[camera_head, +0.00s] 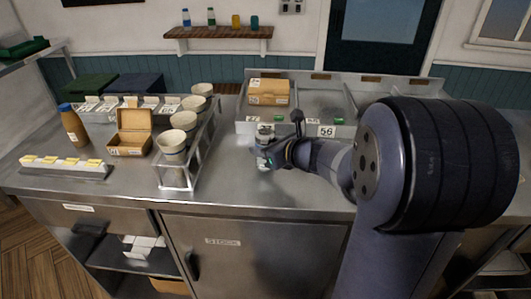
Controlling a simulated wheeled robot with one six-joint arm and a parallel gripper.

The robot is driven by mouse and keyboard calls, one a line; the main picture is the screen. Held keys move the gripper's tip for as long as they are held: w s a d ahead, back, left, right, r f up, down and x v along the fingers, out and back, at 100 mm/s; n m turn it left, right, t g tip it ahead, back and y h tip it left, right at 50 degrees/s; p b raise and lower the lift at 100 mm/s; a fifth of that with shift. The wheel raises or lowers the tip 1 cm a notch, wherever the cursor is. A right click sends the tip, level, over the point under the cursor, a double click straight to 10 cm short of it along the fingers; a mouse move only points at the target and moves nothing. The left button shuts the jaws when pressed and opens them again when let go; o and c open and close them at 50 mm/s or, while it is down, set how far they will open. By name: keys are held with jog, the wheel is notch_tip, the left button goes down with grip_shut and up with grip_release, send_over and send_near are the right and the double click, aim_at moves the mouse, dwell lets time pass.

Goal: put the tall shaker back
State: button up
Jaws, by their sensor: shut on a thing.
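A shaker (264,131) with a pale grey top stands upright at my gripper (264,149), in front of the left end of the steel bin unit (245,127). My gripper reaches in from the right, low over the steel counter, and is shut on the shaker. The jaws and wrist hide much of the shaker's lower part. I cannot tell whether its base touches the counter.
An open cardboard box (131,138), a brown bottle (73,125) and a ticket rail (65,168) stand farther left. A cardboard carton (268,91) sits in the bin unit. The front counter (235,185) is clear.

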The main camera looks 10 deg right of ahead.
jog(key=shift+f, duration=0.45)
jog(key=shift+f, duration=0.15)
jog(key=o, duration=1.3)
jog(key=shift+s+d+r, duration=0.2)
jog(key=shift+r, duration=0.1)
jog(key=p+v, duration=0.1)
jog(key=v, duration=1)
jog(key=shift+s+d, duration=0.1)
jog(key=shift+s, duration=0.1)
